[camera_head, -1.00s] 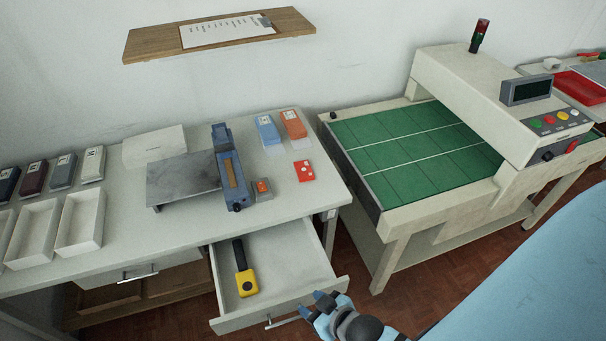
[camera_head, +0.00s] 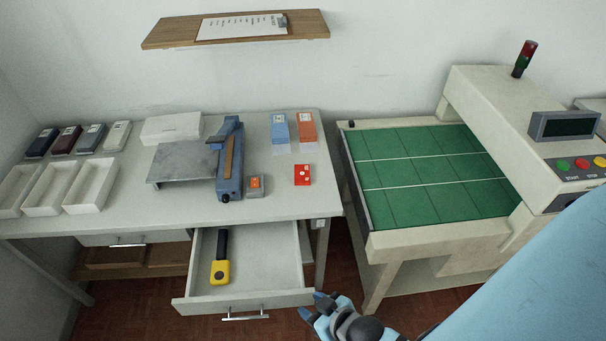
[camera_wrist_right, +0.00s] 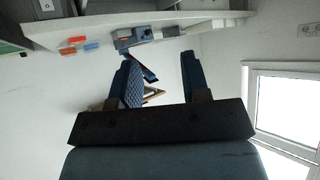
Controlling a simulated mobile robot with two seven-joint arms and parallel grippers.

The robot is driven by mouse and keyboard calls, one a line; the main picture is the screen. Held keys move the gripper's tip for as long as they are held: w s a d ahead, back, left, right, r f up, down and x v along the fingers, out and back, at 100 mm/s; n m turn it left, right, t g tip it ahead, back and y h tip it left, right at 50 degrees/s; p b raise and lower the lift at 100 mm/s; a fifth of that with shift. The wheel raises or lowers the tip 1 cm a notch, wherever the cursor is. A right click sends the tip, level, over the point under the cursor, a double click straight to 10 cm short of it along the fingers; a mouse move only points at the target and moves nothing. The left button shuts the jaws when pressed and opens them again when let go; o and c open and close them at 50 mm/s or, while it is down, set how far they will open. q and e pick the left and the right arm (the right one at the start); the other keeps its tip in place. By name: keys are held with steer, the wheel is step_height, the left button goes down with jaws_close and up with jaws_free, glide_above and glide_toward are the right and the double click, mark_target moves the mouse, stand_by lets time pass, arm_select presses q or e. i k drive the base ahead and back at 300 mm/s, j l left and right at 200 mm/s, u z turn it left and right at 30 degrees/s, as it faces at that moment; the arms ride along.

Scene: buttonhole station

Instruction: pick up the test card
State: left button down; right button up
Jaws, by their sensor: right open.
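A small red card (camera_head: 302,175) with white marks lies flat on the right part of the white table (camera_head: 285,205) in the head view; it looks like the test card. My right gripper (camera_head: 315,306) is low in front of the table, by the right front corner of the open drawer, well apart from the card. In the right wrist view my right gripper (camera_wrist_right: 157,70) shows two spread dark fingers with nothing held between them. My left gripper is not in view.
The open drawer (camera_head: 285,262) juts out below the table and holds a yellow and black tool (camera_head: 221,258). A blue press-like device (camera_head: 230,160) stands left of the card. Blue (camera_head: 279,127) and orange (camera_head: 307,127) blocks stand behind it. A green-topped machine (camera_head: 430,175) is at right.

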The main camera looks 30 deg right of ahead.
mark_target(302, 175)
steer(key=l+u, duration=0.15)
steer(key=l, duration=0.2)
steer(key=k+l+u, duration=0.15)
steer(key=l, duration=0.2)
steer(key=k+l+u, duration=0.15)
steer(key=l, duration=0.15)
steer(key=i+l+u, duration=0.1)
steer(key=l, duration=0.2)
steer(key=i+l+u, duration=0.1)
steer(key=l, duration=0.25)
steer(key=i+l+u, duration=0.1)
steer(key=l, duration=0.2)
